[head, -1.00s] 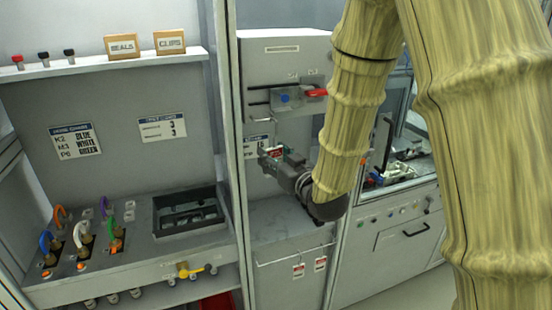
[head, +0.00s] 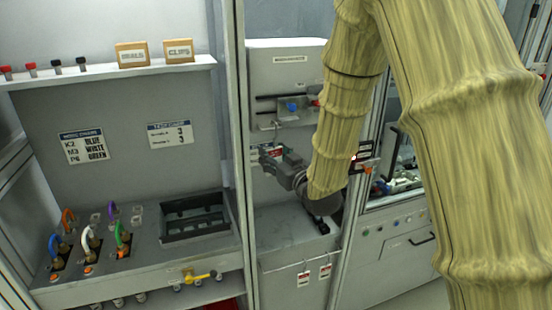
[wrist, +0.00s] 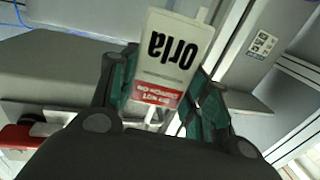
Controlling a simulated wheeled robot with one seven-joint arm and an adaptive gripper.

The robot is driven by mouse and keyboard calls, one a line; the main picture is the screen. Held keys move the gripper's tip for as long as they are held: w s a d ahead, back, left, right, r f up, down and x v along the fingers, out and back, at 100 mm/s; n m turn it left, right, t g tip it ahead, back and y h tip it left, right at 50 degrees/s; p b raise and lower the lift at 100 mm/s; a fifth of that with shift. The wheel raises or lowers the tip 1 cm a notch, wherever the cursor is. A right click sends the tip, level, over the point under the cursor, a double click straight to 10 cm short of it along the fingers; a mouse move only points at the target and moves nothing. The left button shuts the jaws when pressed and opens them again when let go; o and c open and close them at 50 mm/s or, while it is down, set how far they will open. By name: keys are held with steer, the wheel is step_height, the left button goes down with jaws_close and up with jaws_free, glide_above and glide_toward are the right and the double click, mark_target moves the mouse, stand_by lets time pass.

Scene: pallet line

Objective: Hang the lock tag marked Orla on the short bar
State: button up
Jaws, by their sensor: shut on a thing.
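The lock tag marked Orla (wrist: 175,55) is white with a red band and fills the middle of the wrist view, its lettering upside down. My gripper (wrist: 160,88) is shut on it, with a teal-lined finger on each side. In the head view my gripper (head: 270,158) is in front of the grey cabinet, below the panel with the blue knob (head: 292,107). Dark bars (head: 265,98) stick out at that panel's left; I cannot tell which is the short bar. The tag is hard to make out in the head view.
Two red-and-white tags (head: 303,280) hang from a thin rail (head: 275,267) low on the cabinet. A black tray (head: 195,216) and several coloured locks (head: 88,240) are on the left bench. A red handle (wrist: 16,137) shows at the wrist view's left.

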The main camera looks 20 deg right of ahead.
steer(key=shift+x, duration=0.95)
steer(key=shift+d+f+b, duration=0.2)
steer(key=shift+f+b, duration=0.25)
steer(key=shift+f, duration=0.2)
steer(key=shift+f, duration=0.1)
steer(key=o, duration=1.2)
steer(key=shift+s, duration=0.1)
